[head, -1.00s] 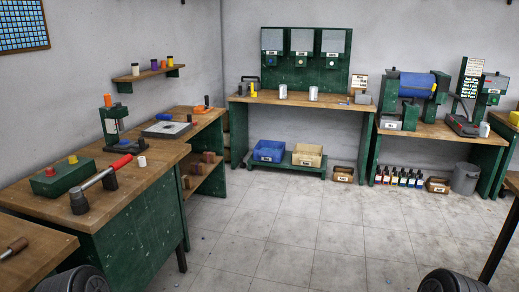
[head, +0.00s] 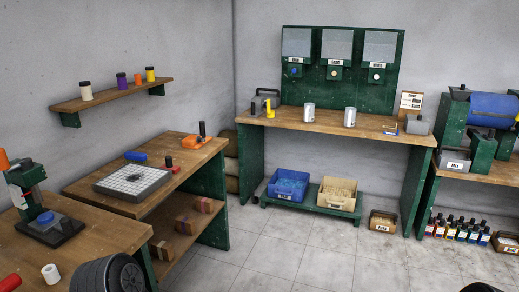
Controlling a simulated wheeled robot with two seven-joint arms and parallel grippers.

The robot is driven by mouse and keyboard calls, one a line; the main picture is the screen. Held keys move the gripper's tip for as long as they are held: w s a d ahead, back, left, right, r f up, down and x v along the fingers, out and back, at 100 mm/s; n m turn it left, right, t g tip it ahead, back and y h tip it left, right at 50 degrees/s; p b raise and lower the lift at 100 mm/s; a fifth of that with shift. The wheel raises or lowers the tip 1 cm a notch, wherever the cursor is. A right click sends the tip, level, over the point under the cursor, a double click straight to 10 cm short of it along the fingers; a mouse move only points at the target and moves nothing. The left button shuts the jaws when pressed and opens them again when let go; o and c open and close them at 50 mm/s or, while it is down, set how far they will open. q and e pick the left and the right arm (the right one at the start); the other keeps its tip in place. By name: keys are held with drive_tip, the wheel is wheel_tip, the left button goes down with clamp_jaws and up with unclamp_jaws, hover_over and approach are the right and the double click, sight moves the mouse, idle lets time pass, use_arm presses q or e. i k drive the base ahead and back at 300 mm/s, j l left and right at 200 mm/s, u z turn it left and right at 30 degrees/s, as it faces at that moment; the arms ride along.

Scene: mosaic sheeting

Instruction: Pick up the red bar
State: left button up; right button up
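No plain red bar stands out clearly. A red rounded end of something (head: 10,283) shows at the lower left edge on the near workbench, mostly cut off by the frame. A small red piece with a dark top (head: 168,162) stands beside the white-gridded grey tray (head: 101,189) on the left table. Reddish-brown blocks (head: 186,225) lie on the shelf under that table. Neither gripper is in view; only dark rounded parts of mine show at the bottom edge.
A green press (head: 28,186) stands on the near bench. The back bench (head: 330,120) has bins beneath it. The floor (head: 290,250) between is clear.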

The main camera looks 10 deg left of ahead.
sight(169, 164)
drive_tip(key=i+u, duration=0.4)
drive_tip(key=i+l+u, duration=0.25)
drive_tip(key=u, duration=0.15)
drive_tip(key=i+l+u, duration=0.95)
drive_tip(key=l+u, duration=0.25)
drive_tip(key=i+l+u, duration=0.15)
drive_tip(key=l+u, duration=0.65)
drive_tip(key=l, duration=0.2)
drive_tip(key=l+u, duration=0.4)
drive_tip(key=l, duration=0.2)
